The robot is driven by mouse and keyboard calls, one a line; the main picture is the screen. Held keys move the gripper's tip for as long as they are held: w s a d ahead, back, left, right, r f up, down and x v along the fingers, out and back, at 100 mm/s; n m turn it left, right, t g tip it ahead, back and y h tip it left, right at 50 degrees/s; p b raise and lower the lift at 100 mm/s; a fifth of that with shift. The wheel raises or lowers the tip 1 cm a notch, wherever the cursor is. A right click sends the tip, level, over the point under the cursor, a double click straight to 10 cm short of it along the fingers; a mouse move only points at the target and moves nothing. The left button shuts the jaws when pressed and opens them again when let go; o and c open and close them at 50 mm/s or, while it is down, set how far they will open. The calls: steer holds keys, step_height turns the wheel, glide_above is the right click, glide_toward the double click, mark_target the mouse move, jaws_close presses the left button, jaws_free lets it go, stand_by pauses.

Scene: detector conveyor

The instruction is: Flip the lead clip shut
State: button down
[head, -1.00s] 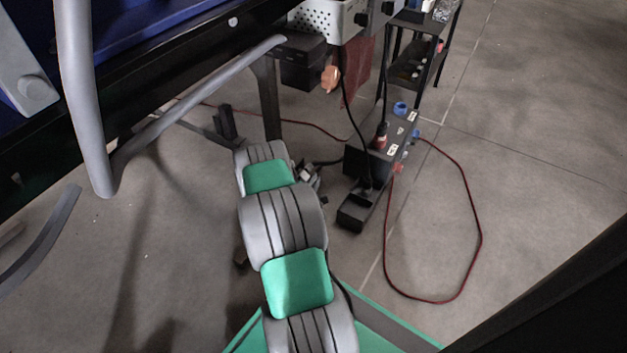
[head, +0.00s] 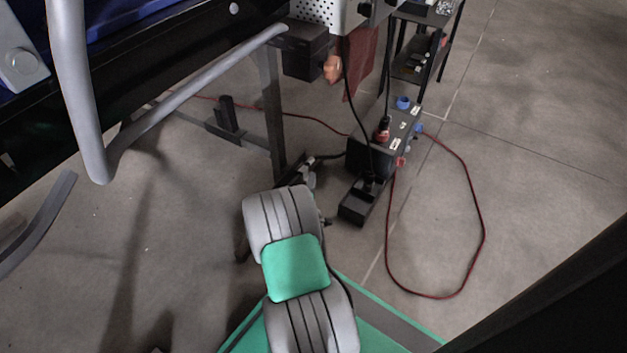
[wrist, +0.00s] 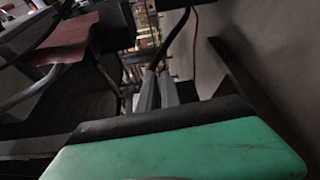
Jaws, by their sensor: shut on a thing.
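I cannot single out the lead clip in either view. A grey box (head: 397,127) with red and blue fittings stands right of centre in the head view, and a cable runs down to a black block (head: 366,203) beside it. My gripper shows in the wrist view (wrist: 156,80) as two narrow grey fingers close together beyond my green wrist pad. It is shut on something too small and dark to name. In the head view my arm links hide most of the gripper, left of the black block.
A grey tubular rail (head: 190,102) and a dark frame fill the upper left. A black shelf stand (head: 418,62) is at the back. A red cable (head: 478,190) loops over the floor at right. Floor at far right is clear.

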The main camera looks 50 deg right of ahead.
steer(key=shift+w+f+m, duration=0.15)
steer(key=shift+m, duration=0.15)
stand_by(0.4)
steer(key=c, duration=1.6)
jaws_free()
steer(key=shift+o, duration=0.2)
